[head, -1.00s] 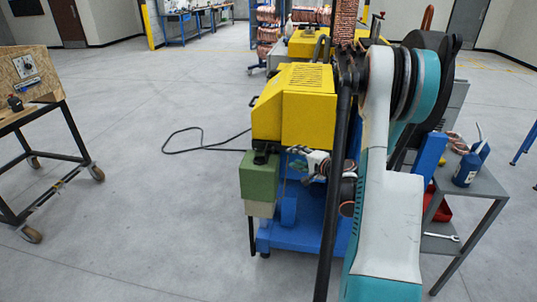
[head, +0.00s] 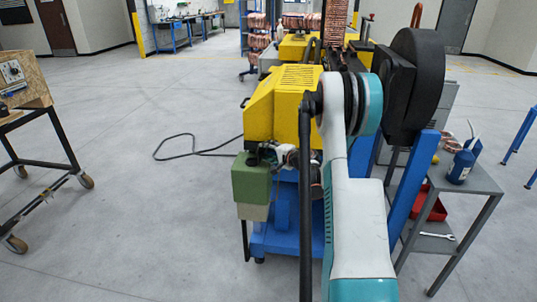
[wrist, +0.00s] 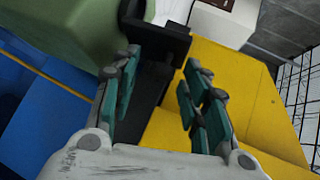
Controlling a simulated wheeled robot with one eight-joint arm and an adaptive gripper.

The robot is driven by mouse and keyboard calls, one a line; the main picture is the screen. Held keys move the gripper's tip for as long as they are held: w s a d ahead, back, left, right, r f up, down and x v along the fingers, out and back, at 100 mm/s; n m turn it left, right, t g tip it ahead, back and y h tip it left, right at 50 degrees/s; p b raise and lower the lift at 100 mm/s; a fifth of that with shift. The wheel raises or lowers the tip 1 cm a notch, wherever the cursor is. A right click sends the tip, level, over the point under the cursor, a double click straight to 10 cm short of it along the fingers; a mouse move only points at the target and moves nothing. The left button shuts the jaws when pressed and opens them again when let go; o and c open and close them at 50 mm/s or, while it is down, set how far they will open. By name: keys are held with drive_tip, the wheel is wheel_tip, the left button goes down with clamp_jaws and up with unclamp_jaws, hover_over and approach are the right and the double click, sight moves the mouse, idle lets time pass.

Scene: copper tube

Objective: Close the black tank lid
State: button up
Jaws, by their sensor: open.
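The green tank (head: 251,180) hangs on the near left side of the yellow machine in the head view. It also fills the top left of the wrist view (wrist: 60,25). A black part that looks like the tank lid (wrist: 158,45) lies beside the tank, ahead of and between my fingers; I cannot tell its exact angle. My gripper (wrist: 157,72) is open, with teal pads on either side of the black part. I cannot tell whether they touch it.
The yellow machine housing (head: 283,100) stands beside the tank, on a blue base (head: 275,240). A grey side table (head: 470,182) with a blue bottle (head: 461,168) stands to the right. A cable (head: 185,150) lies on the floor at left.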

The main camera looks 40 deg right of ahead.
drive_tip(key=shift+w, duration=0.15)
clamp_jaws()
drive_tip(key=shift+a, duration=0.15)
idle(0.5)
